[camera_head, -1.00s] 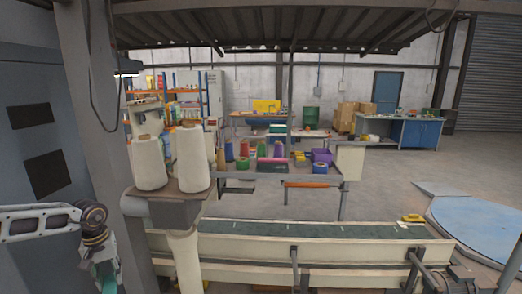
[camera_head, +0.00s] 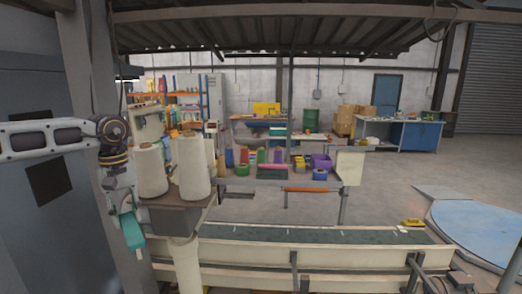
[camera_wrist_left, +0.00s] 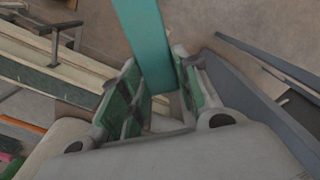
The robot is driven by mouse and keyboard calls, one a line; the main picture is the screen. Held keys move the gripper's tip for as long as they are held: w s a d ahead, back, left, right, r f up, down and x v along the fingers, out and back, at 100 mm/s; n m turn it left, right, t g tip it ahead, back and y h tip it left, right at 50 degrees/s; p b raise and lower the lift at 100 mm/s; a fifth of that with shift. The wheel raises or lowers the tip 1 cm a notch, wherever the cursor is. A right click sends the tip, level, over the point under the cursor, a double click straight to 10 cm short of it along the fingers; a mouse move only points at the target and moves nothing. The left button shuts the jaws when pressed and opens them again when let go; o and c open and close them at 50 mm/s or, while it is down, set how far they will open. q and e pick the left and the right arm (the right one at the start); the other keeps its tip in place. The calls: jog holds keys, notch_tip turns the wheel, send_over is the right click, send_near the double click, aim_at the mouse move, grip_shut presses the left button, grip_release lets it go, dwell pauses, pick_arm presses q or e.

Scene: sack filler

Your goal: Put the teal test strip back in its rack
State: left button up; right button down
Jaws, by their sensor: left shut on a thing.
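The teal test strip (camera_head: 132,232) hangs from my left gripper (camera_head: 126,208) in the head view, low at the left beside the grey post. In the left wrist view the strip (camera_wrist_left: 149,45) runs from between the green-padded fingers of my left gripper (camera_wrist_left: 158,88) up to the top edge. The gripper is shut on it. I cannot pick out the strip's rack in either view. My right gripper is not in view.
Two white thread cones (camera_head: 193,165) stand on a bracket (camera_head: 172,218) just right of my left gripper. The grey steel post (camera_head: 85,150) is close behind it. A long conveyor (camera_head: 310,236) crosses the front. Open floor (camera_head: 390,185) lies beyond.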

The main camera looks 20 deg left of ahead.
pick_arm(q)
jog(key=s+d+r+n, duration=0.1)
jog(key=d+n, duration=0.2)
jog(key=d, duration=0.6)
jog(key=s+d+r+n, duration=0.1)
jog(key=d+n, duration=0.3)
jog(key=d, duration=0.6)
jog(key=shift+s+d+r+n, duration=0.2)
jog(key=shift+s+r+n, duration=0.1)
jog(key=shift+s, duration=0.15)
